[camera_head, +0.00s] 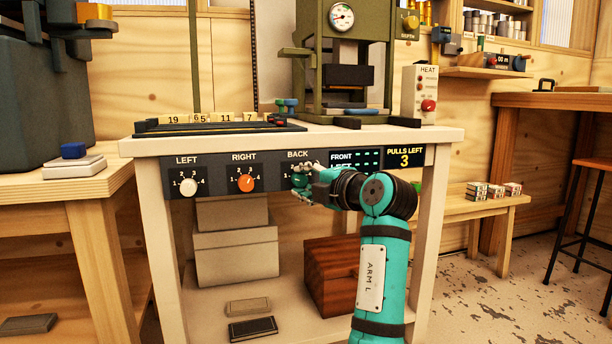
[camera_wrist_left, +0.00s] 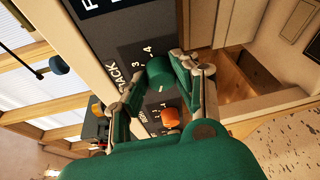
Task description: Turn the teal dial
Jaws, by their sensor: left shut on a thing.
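The teal dial (camera_head: 300,177) is the knob under the BACK label on the dark panel at the front of the white table. In the left wrist view the dial (camera_wrist_left: 160,74) shows its round teal face with a pale pointer mark. My left gripper (camera_head: 303,184) reaches it from the front right and is shut on it. In the left wrist view its two fingers (camera_wrist_left: 160,88) stand on either side of the dial. The gripper hides part of the dial and its numbers in the head view. My right gripper is not in view.
A white dial (camera_head: 188,187) labelled LEFT and an orange dial (camera_head: 246,183) labelled RIGHT sit on the same panel. A green press (camera_head: 345,70) stands on the table. Boxes (camera_head: 236,256) and a wooden chest (camera_head: 331,272) lie below.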

